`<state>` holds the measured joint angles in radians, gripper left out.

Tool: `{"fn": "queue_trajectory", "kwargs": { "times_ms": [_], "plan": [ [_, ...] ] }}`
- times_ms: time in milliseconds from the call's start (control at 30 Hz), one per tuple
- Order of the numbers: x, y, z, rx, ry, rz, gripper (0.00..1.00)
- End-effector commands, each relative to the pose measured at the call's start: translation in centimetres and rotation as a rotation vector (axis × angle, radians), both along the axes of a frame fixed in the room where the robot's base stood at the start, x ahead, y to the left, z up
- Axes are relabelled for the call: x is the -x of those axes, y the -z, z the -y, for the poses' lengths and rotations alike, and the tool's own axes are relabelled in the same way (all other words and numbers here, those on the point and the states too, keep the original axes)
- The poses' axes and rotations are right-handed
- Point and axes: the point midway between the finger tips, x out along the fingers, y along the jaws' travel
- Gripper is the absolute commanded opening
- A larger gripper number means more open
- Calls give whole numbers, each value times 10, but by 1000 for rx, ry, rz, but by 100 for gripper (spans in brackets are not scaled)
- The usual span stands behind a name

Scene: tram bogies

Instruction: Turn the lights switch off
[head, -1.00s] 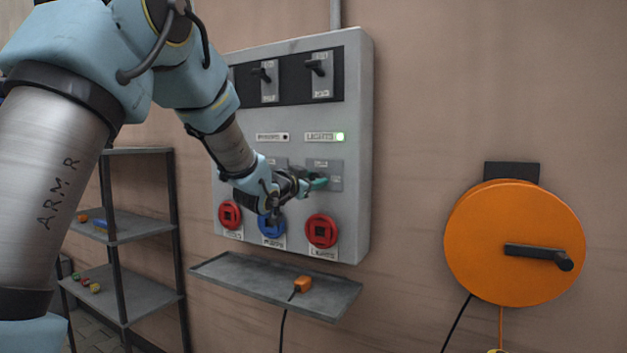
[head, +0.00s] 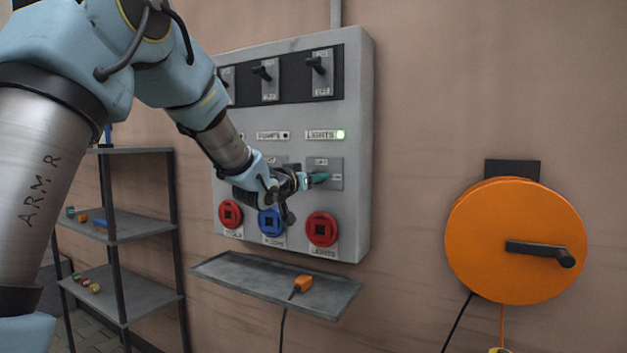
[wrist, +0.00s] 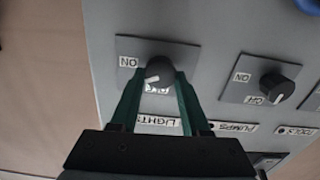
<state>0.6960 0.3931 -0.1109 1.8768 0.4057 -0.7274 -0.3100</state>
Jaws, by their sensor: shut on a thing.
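The lights switch is a dark round knob (wrist: 160,72) on a grey plate (head: 336,172), marked ON at its left and OFF below it in the wrist view. The white mark on the knob points toward the lower left there, roughly between the two words. My gripper (head: 318,178) is shut on the knob, with its green fingers (wrist: 158,85) on either side of it. The LIGHTS lamp (head: 340,135) above the switch glows green. In the head view the knob is hidden by the fingers.
The pumps knob (wrist: 277,87) sits beside the lights switch. Red sockets (head: 321,229) and a blue socket (head: 271,222) are below. An orange cable reel (head: 480,235) hangs to the right.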

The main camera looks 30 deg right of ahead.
Motion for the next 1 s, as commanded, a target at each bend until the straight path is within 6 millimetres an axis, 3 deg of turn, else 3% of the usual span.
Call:
{"fn": "queue_trajectory", "kwargs": {
  "times_ms": [1000],
  "plan": [
    [-4, 1, -2, 453, -2, -815, 0]
  ]
}}
